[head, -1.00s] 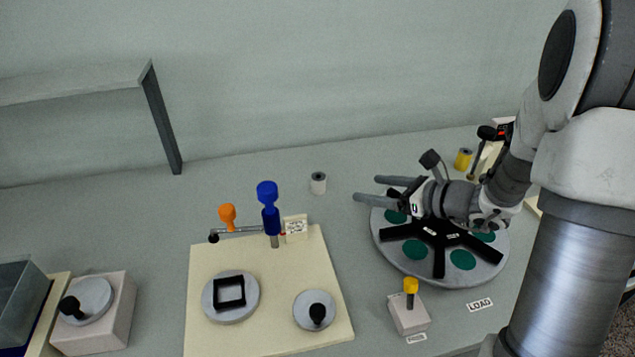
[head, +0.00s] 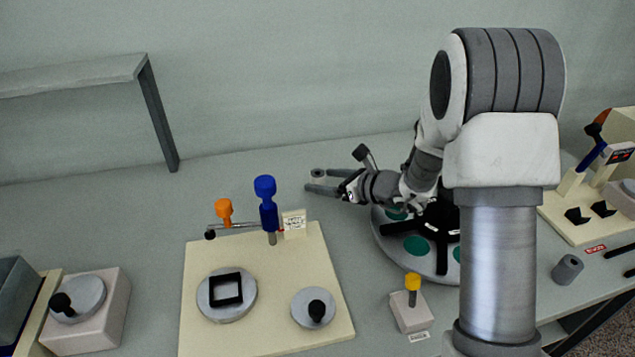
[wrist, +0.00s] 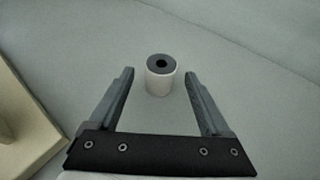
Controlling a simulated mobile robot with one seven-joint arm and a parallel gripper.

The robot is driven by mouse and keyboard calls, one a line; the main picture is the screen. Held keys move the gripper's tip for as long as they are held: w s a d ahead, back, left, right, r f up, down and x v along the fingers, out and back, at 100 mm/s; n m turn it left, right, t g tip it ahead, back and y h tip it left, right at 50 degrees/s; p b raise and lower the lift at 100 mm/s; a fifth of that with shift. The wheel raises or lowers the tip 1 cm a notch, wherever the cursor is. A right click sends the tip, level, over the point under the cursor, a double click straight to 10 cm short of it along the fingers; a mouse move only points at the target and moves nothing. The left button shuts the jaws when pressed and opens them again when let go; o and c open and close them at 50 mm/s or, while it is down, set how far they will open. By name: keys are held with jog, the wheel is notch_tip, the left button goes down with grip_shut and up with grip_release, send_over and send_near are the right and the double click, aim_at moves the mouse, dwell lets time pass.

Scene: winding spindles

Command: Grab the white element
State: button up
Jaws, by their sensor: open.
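The white element (wrist: 160,82) is a short white cylinder with a dark grey top and a black centre hole. It stands upright on the table in the wrist view, just beyond and between my fingertips. In the head view the same element (head: 318,175) shows only in part, behind the fingers. My gripper (head: 309,180) is open and empty, its fingers pointing left toward the element. In the wrist view my gripper (wrist: 160,75) has one finger on each side of the line to it, and no contact is visible.
A cream board (head: 265,335) with a blue spindle (head: 268,205) and an orange piece (head: 223,211) lies left of the gripper. A grey round plate (head: 400,247) sits below my arm. A small block with a yellow knob (head: 412,283) stands in front. Table around the element is clear.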

jog(key=shift+w+a+f, duration=0.2)
jog(key=shift+w+a, duration=0.1)
jog(key=shift+a, duration=0.1)
grip_shut()
jog(key=shift+r, duration=0.15)
